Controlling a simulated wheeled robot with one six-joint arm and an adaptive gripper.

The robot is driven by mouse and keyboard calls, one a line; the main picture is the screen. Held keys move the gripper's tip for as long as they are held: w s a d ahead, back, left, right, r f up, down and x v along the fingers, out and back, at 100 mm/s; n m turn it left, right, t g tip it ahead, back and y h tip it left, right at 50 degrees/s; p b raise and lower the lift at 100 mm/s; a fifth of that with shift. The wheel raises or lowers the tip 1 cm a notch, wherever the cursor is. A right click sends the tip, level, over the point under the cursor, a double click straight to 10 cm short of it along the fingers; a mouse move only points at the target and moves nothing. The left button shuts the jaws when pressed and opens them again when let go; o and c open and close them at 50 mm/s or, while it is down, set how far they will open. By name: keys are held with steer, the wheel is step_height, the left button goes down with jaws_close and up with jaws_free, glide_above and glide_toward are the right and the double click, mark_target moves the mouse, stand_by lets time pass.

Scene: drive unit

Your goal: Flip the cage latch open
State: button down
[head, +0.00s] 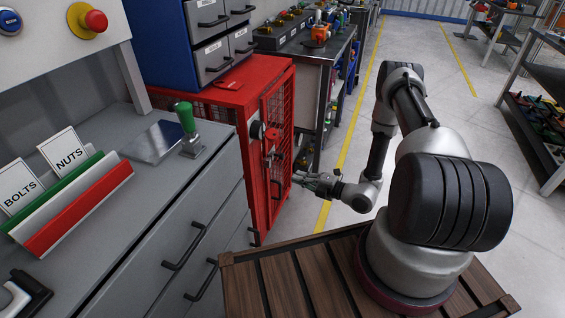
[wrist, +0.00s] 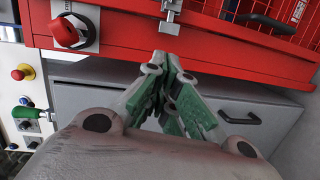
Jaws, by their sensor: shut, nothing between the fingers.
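The red cage (head: 222,93) with mesh sides stands beyond the grey cabinet in the head view. Its front, the red door frame (wrist: 200,52), fills the top of the wrist view. A small metal latch part (wrist: 172,10) sits on it at the top edge of the wrist view, partly cut off, so its position is hard to tell. My gripper (head: 305,180) is low in front of the cage front, apart from it in the head view. In the wrist view my gripper (wrist: 163,58) has its green-padded fingers together, empty, tips just below the latch part in the picture.
A red rotary knob (wrist: 68,32) on a grey plate sits left of the latch part. The grey drawer cabinet (head: 205,215) has protruding black handles. A green-handled lever (head: 187,130) stands on its top. Open floor (head: 405,50) lies behind my arm.

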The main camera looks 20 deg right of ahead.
steer(key=m, duration=0.1)
steer(key=w+m+t, duration=0.1)
steer(key=m, duration=0.1)
steer(key=shift+w+d+r, duration=0.1)
steer(key=shift+d+r, duration=0.25)
steer(key=shift+r, duration=0.05)
steer(key=w+a+f, duration=0.2)
steer(key=w+a, duration=0.2)
steer(key=w, duration=0.6)
steer(key=shift+w+a, duration=0.2)
steer(key=shift+w, duration=0.1)
